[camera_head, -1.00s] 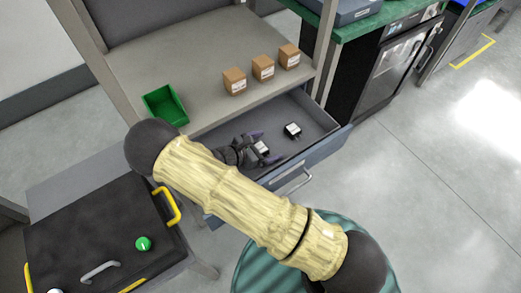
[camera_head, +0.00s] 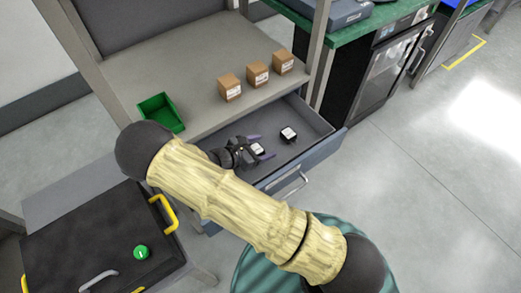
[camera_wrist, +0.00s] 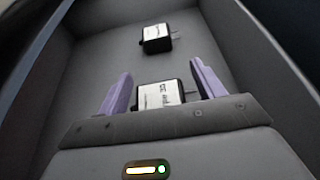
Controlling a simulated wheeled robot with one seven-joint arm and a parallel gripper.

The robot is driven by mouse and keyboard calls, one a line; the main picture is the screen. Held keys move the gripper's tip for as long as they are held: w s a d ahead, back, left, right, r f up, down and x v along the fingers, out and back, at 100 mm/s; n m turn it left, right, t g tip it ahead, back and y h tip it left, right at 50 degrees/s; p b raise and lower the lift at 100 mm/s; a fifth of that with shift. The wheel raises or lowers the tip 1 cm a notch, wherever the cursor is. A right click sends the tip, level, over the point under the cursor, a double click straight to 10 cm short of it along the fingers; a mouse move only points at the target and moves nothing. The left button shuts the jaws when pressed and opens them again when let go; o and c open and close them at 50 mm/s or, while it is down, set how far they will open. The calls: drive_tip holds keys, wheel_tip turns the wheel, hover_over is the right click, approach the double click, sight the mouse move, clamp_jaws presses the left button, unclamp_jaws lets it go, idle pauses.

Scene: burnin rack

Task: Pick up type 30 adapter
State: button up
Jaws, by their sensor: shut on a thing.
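A small black adapter with a white label (camera_head: 258,149) sits in the open drawer between the purple fingers of my gripper (camera_head: 259,147). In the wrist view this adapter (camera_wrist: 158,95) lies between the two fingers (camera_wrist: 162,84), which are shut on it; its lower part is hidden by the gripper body. Its label print is too small to read. A second black adapter with a white label (camera_head: 288,134) lies apart, to the right in the drawer. It also shows farther up in the wrist view (camera_wrist: 156,39).
The open drawer (camera_head: 316,122) has raised walls close around my gripper. Several things stand on the bench above: a green bin (camera_head: 160,113) and three cardboard boxes (camera_head: 257,75). A black case with yellow handles (camera_head: 85,235) is at the lower left.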

sight(261, 147)
wheel_tip(261, 147, up, 8)
drive_tip(key=shift+f+p, duration=0.15)
drive_tip(key=shift+p, duration=0.5)
